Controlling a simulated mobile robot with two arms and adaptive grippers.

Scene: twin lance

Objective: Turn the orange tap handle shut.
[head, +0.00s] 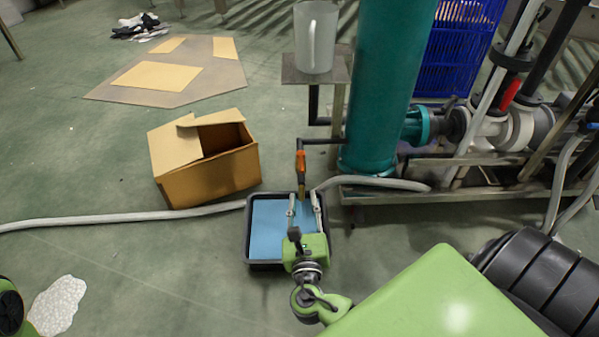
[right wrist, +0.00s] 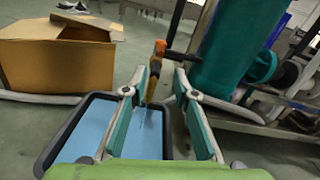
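The orange tap handle (head: 300,160) sits at the end of a dark pipe coming from the teal column. In the right wrist view the handle (right wrist: 159,48) stands above a brass-coloured tap body (right wrist: 152,82). Below it is a black tray (head: 248,232) holding blue liquid; a thin pale streak shows under the tap in the wrist view. My right gripper (head: 302,196) is over the tray, its fingers apart and pointing at the tap. In the wrist view the gripper (right wrist: 160,78) has the tap between or just beyond its fingertips; contact cannot be told. My left gripper is not seen.
A teal column (head: 385,90) stands right behind the tap. A white jug (head: 316,40) sits on a small metal shelf (head: 336,72) above. An open cardboard box (head: 210,172) is left of the tray. A grey hose (head: 120,219) crosses the floor; pipework fills the right.

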